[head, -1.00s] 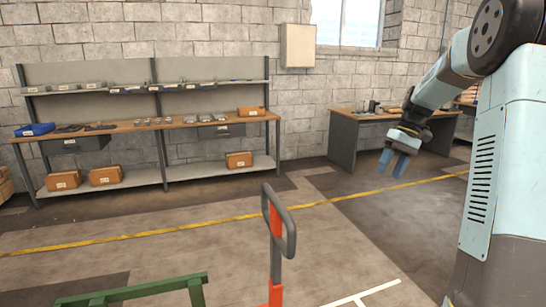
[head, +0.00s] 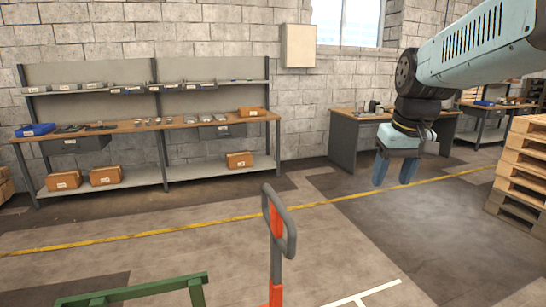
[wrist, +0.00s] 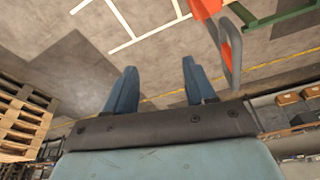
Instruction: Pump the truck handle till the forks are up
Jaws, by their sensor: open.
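The truck handle (head: 289,232) is a grey loop on an upright grey and orange shaft (head: 276,262) at the lower middle of the head view. It also shows at the upper right of the wrist view (wrist: 235,58). My gripper (head: 395,180) hangs fingers-down to the right of the handle and apart from it. Its two blue fingers are open and empty, and they also show in the wrist view (wrist: 157,75). The forks cannot be made out in the head view, so their height cannot be told.
A green frame (head: 140,292) stands at the lower left, near the truck. A workbench with shelves (head: 100,128) and a desk (head: 343,142) line the wall. Stacked wooden pallets (head: 522,168) stand at the right. The floor between handle and gripper is clear.

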